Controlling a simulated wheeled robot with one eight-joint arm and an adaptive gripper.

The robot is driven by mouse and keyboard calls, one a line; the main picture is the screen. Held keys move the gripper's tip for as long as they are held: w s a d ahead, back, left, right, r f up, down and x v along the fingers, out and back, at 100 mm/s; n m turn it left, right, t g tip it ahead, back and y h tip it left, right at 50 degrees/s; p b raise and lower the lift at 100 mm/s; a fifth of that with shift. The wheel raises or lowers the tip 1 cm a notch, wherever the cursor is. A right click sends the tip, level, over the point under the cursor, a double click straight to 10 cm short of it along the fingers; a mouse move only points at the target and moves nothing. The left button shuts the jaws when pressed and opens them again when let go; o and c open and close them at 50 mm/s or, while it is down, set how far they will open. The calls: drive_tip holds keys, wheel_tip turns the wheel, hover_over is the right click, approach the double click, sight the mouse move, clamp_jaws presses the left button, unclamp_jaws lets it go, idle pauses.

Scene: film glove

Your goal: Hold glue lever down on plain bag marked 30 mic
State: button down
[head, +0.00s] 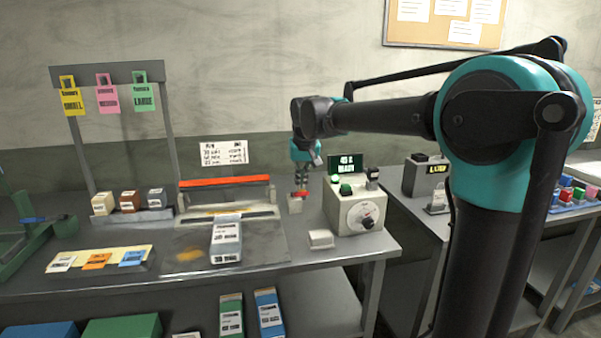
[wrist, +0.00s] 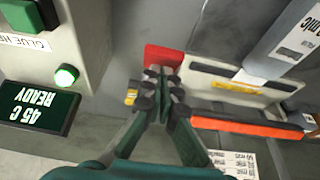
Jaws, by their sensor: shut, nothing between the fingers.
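The plain bag (head: 226,236), pale with a printed label, lies on the bench with one end at the press; "mic" shows on it in the wrist view (wrist: 285,45). The press has a long orange-red bar (head: 224,181), which also shows in the wrist view (wrist: 245,126). A separate red lever pad (wrist: 163,57) sits right of the press, above a small pale block (head: 295,205). My gripper (head: 301,187) is shut and empty, its fingertips (wrist: 162,76) at the red pad. I cannot tell whether they press on it. The fingers partly hide the pad.
The glue heater (head: 343,213) stands close right of my gripper, with a lit green lamp (wrist: 66,76) and a display (wrist: 38,108) reading 45 C READY. Coloured sample cards (head: 97,260) lie at left.

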drive_tip(key=shift+s+f, duration=0.15)
drive_tip(key=shift+f, duration=0.1)
drive_tip(key=shift+s+d+f+t, duration=0.1)
drive_tip(key=shift+s+f+t, duration=0.2)
drive_tip(key=s+f+t, duration=0.1)
drive_tip(key=f, duration=0.1)
drive_tip(key=s+f+t, duration=0.1)
drive_tip(key=f, duration=0.1)
drive_tip(key=s+d+f+t+y, duration=0.1)
drive_tip(key=f, duration=0.1)
drive_tip(key=shift+f+t, duration=0.3)
drive_tip(key=shift+f, duration=0.05)
drive_tip(key=shift+s+f, duration=0.1)
idle(2.8)
idle(1.2)
